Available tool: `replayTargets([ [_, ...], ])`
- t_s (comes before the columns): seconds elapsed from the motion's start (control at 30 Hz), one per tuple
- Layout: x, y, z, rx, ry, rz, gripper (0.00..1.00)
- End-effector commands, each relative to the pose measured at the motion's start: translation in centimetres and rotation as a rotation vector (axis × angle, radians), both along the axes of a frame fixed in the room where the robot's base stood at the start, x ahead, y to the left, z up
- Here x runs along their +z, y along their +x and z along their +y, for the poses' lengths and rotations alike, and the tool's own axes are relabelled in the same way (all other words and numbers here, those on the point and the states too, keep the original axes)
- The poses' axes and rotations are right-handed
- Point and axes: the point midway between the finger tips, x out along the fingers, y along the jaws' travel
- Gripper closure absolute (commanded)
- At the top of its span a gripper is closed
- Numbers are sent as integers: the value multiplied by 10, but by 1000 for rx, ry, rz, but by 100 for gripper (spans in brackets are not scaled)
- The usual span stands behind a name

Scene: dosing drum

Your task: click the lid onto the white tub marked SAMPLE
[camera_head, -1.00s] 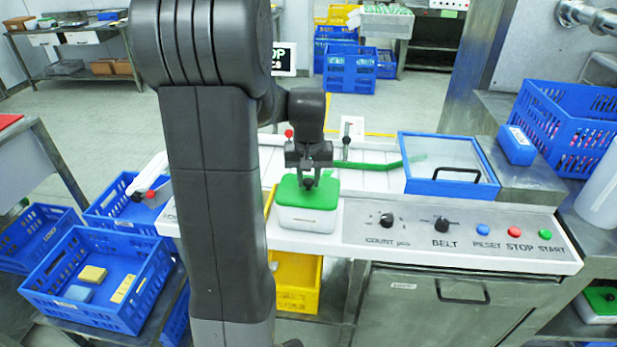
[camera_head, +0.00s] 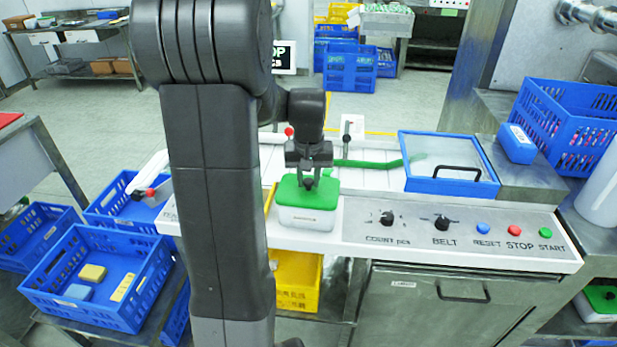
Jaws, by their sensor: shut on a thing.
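The white tub (camera_head: 306,217) stands upright on the left end of the white machine top, with a small unreadable label on its front. The green lid (camera_head: 291,192) lies over the tub's top; I cannot tell whether its rim is fully clicked down. My gripper (camera_head: 309,183) points down at the middle of the lid and is shut on the lid's small dark knob. The knob is mostly hidden by the fingers. My arm hides the area left of the tub.
A control panel with knobs and a red STOP button (camera_head: 514,230) lies right of the tub. A blue-framed clear cover (camera_head: 450,165) is behind it. A yellow crate (camera_head: 297,282) stands below, and a blue crate (camera_head: 98,278) with sponges stands at lower left.

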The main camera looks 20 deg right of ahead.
Motion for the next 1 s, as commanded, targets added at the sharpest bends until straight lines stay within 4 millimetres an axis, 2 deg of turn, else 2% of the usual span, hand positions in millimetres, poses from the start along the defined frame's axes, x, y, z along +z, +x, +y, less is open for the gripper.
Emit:
replayTargets([
  [0.17,0,0,0,0,0,0,97],
  [0.2,0,0,0,0,0,0,66],
  [0.3,0,0,0,0,0,0,49],
  [0.5,0,0,0,0,0,0,49],
  [0.6,0,0,0,0,0,0,29],
  [0.63,0,0,0,0,0,0,27],
  [1.0,3,0,0,0,0,0,27],
])
